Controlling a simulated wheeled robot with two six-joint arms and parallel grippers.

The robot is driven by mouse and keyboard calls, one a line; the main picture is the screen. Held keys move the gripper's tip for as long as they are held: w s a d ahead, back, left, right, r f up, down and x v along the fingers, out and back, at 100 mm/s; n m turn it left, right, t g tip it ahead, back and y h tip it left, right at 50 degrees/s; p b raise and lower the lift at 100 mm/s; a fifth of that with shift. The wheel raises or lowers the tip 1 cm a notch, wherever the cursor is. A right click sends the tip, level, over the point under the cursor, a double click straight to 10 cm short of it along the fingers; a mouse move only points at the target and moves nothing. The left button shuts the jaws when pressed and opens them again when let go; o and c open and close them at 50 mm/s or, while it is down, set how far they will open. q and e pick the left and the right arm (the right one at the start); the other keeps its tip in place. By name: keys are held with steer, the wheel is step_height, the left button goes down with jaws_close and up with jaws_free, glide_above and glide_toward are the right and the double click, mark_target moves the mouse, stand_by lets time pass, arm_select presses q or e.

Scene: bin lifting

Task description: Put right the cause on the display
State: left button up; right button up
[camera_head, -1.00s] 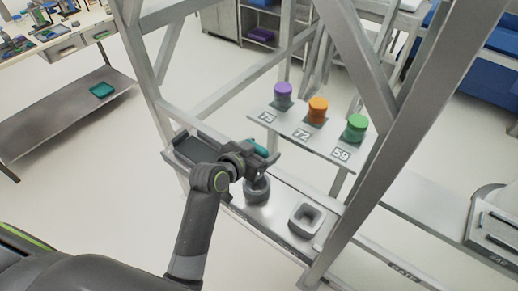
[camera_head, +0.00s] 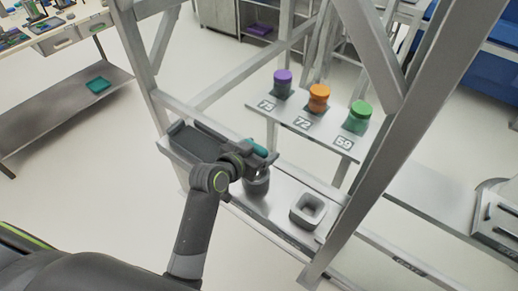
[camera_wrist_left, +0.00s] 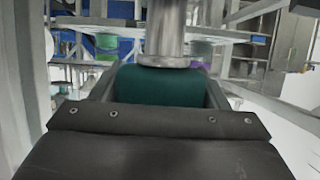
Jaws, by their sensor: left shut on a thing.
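My left gripper (camera_head: 262,160) is shut on a teal thing (camera_head: 257,147) above a round grey holder (camera_head: 257,185) on the near shelf. In the left wrist view the teal thing (camera_wrist_left: 160,86) sits between the jaws, and a metal cylinder (camera_wrist_left: 166,35) stands against its far side. I cannot tell whether the held thing touches the round holder, as the gripper covers that spot. Purple (camera_head: 282,79), orange (camera_head: 318,97) and green (camera_head: 358,117) jars stand on the back shelf above plates reading 75, 72 and 59. No display is clearly visible. My right gripper is out of view.
A square grey holder (camera_head: 307,209), open and empty, is right of the round one. A dark tray (camera_head: 196,142) lies at the shelf's left end. Metal frame posts (camera_head: 372,170) rise close on the right. A bench (camera_head: 60,95) with a teal tray (camera_head: 98,85) is at the far left.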

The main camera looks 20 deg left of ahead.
arm_select(q)
steer(key=shift+f, duration=0.25)
stand_by(0.5)
steer(key=shift+f+b, duration=0.5)
steer(key=shift+f, duration=0.3)
stand_by(0.5)
steer(key=shift+f+b, duration=0.95)
steer(key=shift+f, duration=0.35)
stand_by(0.5)
steer(key=o, duration=1.3)
steer(key=shift+r, duration=0.1)
